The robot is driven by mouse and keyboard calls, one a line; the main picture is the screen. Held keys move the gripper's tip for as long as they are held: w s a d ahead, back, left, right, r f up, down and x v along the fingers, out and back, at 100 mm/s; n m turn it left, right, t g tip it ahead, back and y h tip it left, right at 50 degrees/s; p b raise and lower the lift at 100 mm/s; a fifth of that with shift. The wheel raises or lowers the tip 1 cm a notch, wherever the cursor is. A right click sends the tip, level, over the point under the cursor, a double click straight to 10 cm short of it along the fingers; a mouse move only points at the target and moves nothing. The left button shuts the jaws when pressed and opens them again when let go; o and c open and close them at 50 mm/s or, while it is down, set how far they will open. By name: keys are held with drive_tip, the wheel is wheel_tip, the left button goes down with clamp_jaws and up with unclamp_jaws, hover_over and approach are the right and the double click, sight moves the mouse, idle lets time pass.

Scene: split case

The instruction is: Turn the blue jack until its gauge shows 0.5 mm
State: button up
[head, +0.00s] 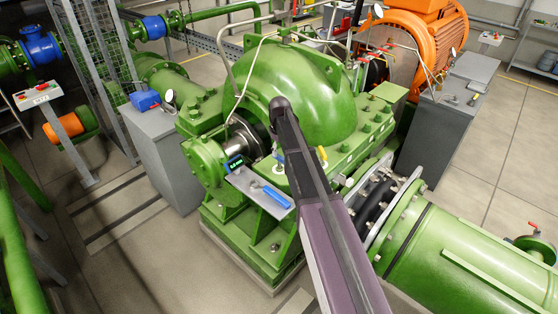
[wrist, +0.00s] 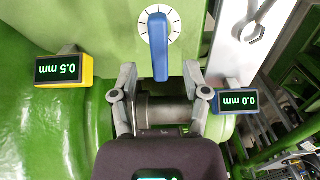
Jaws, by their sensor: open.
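The blue jack (wrist: 160,45) shows in the wrist view as an upright blue handle on a white dial with tick marks. Its blue-framed gauge (wrist: 233,100), at the right, reads 0.0 mm. My gripper (wrist: 160,75) is open, its two fingers spread to either side of the handle's lower end. I cannot tell whether they are level with the handle in depth, and nothing is seen between them in their grip. A blue-framed gauge (head: 233,163) also shows in the head view, where my arm hides the gripper.
In the head view, a grey shelf (head: 240,180) with a blue-handled item (head: 276,195) juts from the green pump (head: 310,95). A green pipe (head: 470,260) lies to the right.

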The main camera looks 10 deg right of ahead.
sight(280, 156)
drive_tip(key=shift+f+b, duration=1.25)
drive_tip(key=shift+f, duration=0.25)
drive_tip(key=shift+c, duration=0.2)
clamp_jaws()
